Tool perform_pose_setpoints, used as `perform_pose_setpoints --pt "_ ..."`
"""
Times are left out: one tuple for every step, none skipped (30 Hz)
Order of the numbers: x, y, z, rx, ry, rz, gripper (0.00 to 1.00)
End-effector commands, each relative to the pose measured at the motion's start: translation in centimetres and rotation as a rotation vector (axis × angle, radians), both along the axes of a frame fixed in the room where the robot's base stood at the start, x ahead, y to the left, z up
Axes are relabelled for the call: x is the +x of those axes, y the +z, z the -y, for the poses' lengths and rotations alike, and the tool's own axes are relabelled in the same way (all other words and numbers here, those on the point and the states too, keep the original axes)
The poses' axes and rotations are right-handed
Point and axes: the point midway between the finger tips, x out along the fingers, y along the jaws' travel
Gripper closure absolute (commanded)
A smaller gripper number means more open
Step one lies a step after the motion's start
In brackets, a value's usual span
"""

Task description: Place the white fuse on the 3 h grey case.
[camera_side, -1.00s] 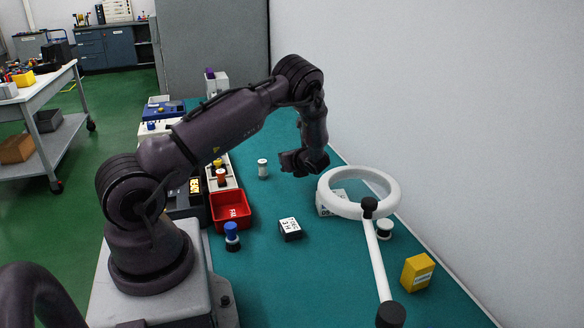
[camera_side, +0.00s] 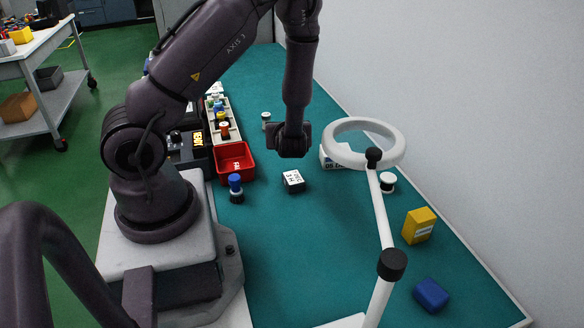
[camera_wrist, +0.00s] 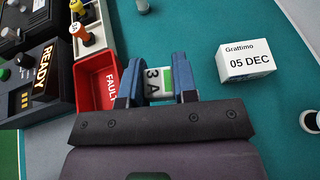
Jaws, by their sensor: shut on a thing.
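The white fuse (camera_wrist: 153,77), marked "3 A" and with a green band, sits between my gripper's blue fingers in the wrist view. My gripper (camera_wrist: 159,84) is shut on it. In the side view my gripper (camera_side: 289,154) points down and hangs above the table, just behind and above the small dark grey case (camera_side: 293,182). The case has a white top label that seems to read "3 H" on one line. The fuse cannot be made out in the side view. The case does not show in the wrist view.
A red bin (camera_side: 233,173) and a blue-topped peg (camera_side: 235,188) stand left of the case. A white box (camera_wrist: 246,62) marked "05 DEC" and a ring lamp (camera_side: 402,146) are to the right. A yellow box (camera_side: 419,226) and blue block (camera_side: 431,294) lie front right.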

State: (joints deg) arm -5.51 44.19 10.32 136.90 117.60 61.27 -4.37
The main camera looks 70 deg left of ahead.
Motion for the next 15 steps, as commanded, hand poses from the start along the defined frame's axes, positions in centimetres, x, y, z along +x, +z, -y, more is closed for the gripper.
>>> perform_pose_setpoints --pt "0.1 0.0 1.2 -0.002 -0.063 -0.003 0.96" --pt "0.2 0.0 1.8 -0.001 -0.095 -0.001 0.96" --pt "0.4 0.1 2.5 -0.001 -0.133 0.0 0.96" --pt "0.5 0.1 2.8 0.0 -0.154 0.0 0.96" --pt "0.6 0.0 3.0 0.0 -0.171 0.0 0.96" --pt "0.8 -0.2 3.0 0.001 -0.177 0.001 0.96" --pt "0.9 -0.5 3.0 0.002 -0.179 0.0 0.96" --pt "0.9 -0.9 2.9 0.001 -0.177 -0.001 0.96" --pt "0.8 -1.5 2.9 0.0 -0.174 -0.004 0.96" --pt "0.8 -1.9 2.9 0.0 -0.173 -0.004 0.96" --pt "0.8 -2.3 2.9 0.0 -0.172 -0.003 0.96" --pt "0.8 -2.7 2.9 0.001 -0.173 -0.002 0.96" --pt "0.9 -3.0 2.9 0.002 -0.173 -0.002 0.96" --pt "0.9 -3.2 2.9 0.002 -0.173 -0.001 0.96" --pt "0.9 -3.5 2.9 0.002 -0.173 0.0 0.96"
